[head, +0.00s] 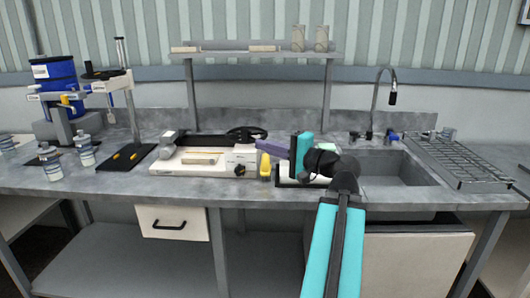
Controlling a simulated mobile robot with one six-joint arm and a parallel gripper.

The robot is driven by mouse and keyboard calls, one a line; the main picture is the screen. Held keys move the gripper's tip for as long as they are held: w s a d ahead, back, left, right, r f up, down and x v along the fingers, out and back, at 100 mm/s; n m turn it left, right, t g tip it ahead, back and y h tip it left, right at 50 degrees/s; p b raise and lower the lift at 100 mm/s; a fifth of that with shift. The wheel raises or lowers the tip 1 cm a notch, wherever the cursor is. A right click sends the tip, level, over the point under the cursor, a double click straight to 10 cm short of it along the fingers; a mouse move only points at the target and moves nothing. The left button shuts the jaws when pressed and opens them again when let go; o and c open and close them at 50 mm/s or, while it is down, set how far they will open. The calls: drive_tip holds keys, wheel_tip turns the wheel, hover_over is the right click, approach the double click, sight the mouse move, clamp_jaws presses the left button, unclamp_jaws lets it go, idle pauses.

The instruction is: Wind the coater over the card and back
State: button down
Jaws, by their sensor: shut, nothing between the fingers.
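The coater (165,169) is a low, pale flat-bed device on the middle of the bench. A tan card-like piece (200,159) lies on its bed. A white block (243,153) with a dark knob stands at the bed's right end. A black handwheel (245,132) shows just behind that block. My gripper (292,162) is at the end of my teal and black arm, to the right of the coater and apart from the wheel. It is shut and empty. The fingers are small and mostly lost against my wrist and the things behind.
A yellow object (265,166) stands between the coater and my gripper. A purple bar (274,148) lies behind. A sink (385,165) with a tap (378,100) is to the right. Bottles (84,150) and stands are at left. A shelf (255,53) spans above.

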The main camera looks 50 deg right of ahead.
drive_tip(key=shift+s+a+b, duration=0.35)
drive_tip(key=shift+b, duration=0.85)
